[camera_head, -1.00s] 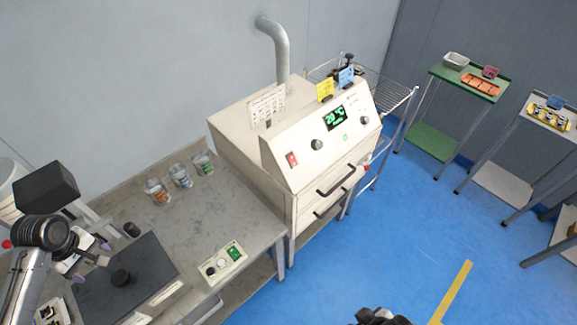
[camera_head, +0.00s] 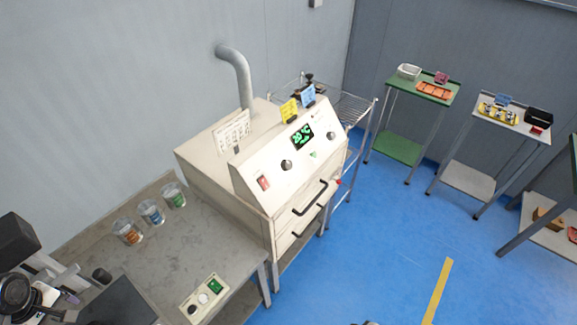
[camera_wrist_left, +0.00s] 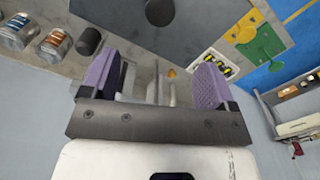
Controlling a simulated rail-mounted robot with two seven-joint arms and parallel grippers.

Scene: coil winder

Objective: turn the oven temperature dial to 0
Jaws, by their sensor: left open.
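The oven (camera_head: 255,170) is a cream box at the middle of the head view, with a sloped front panel. My left gripper (camera_head: 68,298) is at the lower left over the bench, well apart from the oven. Its purple fingers are open and empty in the left wrist view (camera_wrist_left: 155,82).
Blue floor (camera_head: 385,235) is clear to the right.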

